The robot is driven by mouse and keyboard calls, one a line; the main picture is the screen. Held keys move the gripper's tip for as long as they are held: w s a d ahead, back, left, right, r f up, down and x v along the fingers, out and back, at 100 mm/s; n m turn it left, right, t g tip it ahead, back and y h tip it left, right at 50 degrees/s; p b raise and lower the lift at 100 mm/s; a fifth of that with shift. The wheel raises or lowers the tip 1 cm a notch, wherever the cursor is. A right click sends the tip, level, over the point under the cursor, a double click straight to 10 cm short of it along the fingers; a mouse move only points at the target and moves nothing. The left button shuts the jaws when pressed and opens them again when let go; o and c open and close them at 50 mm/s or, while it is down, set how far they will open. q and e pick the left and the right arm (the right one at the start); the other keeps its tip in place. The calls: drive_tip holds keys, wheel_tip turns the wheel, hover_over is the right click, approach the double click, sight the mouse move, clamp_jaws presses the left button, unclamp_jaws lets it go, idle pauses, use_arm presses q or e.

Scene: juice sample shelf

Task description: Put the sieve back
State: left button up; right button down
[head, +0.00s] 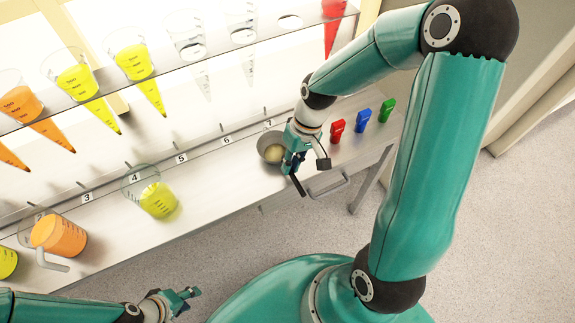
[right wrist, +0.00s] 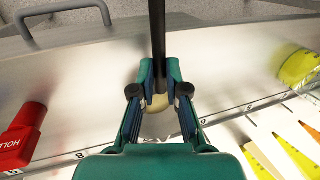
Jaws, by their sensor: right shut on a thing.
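My right gripper (head: 299,163) is over the lower shelf, near label 7, shut on a thin black handle (head: 298,186). In the right wrist view the black handle (right wrist: 157,40) runs up the picture from between the fingertips (right wrist: 158,92). A grey round bowl (head: 265,140) with a pale beige inside is right beside the gripper. The gripper hides part of it, and I cannot tell whether the bowl and the handle are one sieve. My left gripper (head: 182,299) is low in the head view, away from the shelf, apparently empty; its opening is unclear.
A yellow-green jug (head: 158,200) and an orange jug (head: 60,236) stand left on the lower shelf (head: 215,180). Juice cones hang from the upper rack. A grey bar handle (head: 330,188) juts from the shelf front.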

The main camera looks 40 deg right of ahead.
drive_tip(key=c, duration=1.2)
unclamp_jaws()
drive_tip(key=shift+r, duration=0.1)
drive_tip(key=p+v, duration=0.1)
drive_tip(key=v, duration=1)
drive_tip(key=shift+r, duration=0.4)
drive_tip(key=shift+d, duration=0.15)
drive_tip(key=shift+s, duration=0.1)
